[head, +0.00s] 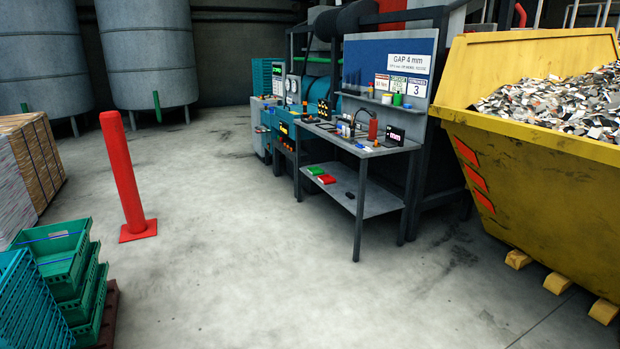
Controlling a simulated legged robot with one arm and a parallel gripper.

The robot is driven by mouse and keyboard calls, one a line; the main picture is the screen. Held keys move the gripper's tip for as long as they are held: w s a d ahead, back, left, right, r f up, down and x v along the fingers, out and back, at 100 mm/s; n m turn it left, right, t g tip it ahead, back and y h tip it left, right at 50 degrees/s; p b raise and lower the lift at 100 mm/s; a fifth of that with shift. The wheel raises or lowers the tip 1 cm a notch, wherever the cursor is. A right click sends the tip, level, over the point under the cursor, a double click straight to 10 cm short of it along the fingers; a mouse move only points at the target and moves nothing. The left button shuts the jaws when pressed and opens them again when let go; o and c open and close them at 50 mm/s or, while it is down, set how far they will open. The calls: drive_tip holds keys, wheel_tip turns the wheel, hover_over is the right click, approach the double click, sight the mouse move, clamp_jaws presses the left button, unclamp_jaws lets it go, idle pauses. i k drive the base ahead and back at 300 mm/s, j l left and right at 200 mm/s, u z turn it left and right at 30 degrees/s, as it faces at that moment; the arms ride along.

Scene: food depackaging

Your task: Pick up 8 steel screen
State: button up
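I cannot make out a steel screen marked 8 in the head view. A workbench (345,142) stands right of centre, with small bottles, a red bottle (373,129), a dark display (391,136) and other small items on its top. Its lower shelf (372,199) holds red, green and dark flat items. My gripper is not in view.
A yellow skip (550,180) full of scraps stands on wooden blocks at the right. A red bollard (124,180) and stacked green crates (62,255) are at the left. Grey tanks (147,50) stand behind. The concrete floor (230,250) in the middle is clear.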

sight(359, 127)
drive_tip(key=i+u, duration=0.1)
drive_tip(key=i, duration=1.85)
drive_tip(key=i+z, duration=0.1)
drive_tip(key=i, duration=0.4)
drive_tip(key=i+j+z, duration=0.1)
drive_tip(key=i, duration=0.35)
drive_tip(key=i+j+z, duration=0.1)
drive_tip(key=i, duration=0.4)
drive_tip(key=i+j+z, duration=0.1)
drive_tip(key=i, duration=0.35)
drive_tip(key=i+j+z, duration=0.35)
drive_tip(key=i, duration=0.2)
drive_tip(key=i+j+z, duration=0.1)
drive_tip(key=z, duration=0.45)
drive_tip(key=i+j+z, duration=0.35)
drive_tip(key=j, duration=0.25)
drive_tip(key=i+j+z, duration=0.3)
drive_tip(key=j, duration=0.4)
drive_tip(key=i+j+z, duration=0.2)
drive_tip(key=j, duration=0.2)
